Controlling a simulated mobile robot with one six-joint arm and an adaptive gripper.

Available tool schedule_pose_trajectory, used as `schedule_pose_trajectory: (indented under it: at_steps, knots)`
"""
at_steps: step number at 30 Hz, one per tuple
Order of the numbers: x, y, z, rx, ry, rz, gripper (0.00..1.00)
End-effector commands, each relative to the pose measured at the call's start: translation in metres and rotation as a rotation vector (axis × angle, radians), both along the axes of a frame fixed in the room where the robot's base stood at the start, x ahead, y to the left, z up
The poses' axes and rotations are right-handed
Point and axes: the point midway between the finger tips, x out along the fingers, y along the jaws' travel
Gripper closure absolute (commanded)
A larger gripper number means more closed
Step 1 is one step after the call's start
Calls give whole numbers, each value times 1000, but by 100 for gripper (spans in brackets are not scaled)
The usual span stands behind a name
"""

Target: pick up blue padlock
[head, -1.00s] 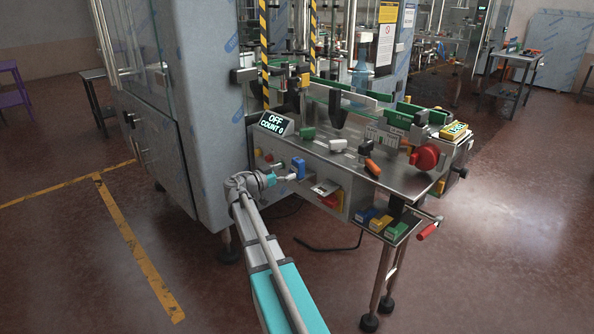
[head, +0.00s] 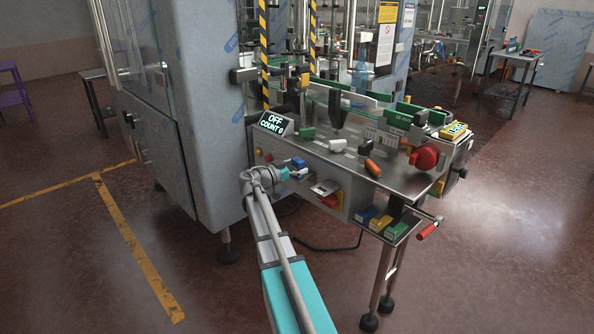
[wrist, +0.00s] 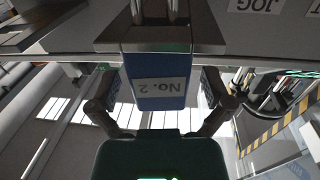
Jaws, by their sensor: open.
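The blue padlock (wrist: 155,92) hangs by its shackle against the machine's front panel. Its white label reads "No. 2", upside down in the wrist view. In the head view the top of the blue padlock (head: 298,162) shows, with its lower part hidden behind my gripper. My gripper (head: 292,173) is open, at the panel. In the wrist view my gripper (wrist: 158,98) has one finger on each side of the padlock body.
A red and yellow switch (head: 330,199) and a small metal plate (head: 325,187) sit on the panel to the right. The display (head: 276,123) reads OFF, COUNT 0. A tray (head: 401,232) holds blue, yellow and green blocks. The steel tabletop (head: 350,174) overhangs the panel.

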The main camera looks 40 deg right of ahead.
Motion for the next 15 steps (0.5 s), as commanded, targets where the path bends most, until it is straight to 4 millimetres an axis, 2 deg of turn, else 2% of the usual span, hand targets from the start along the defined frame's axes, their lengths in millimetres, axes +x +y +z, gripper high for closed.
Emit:
schedule_pose_trajectory:
  at_steps: [12, 15]
  knots:
    - [0, 0, 0, 0, 0, 0, 0]
    - [0, 0, 0, 0, 0, 0, 17]
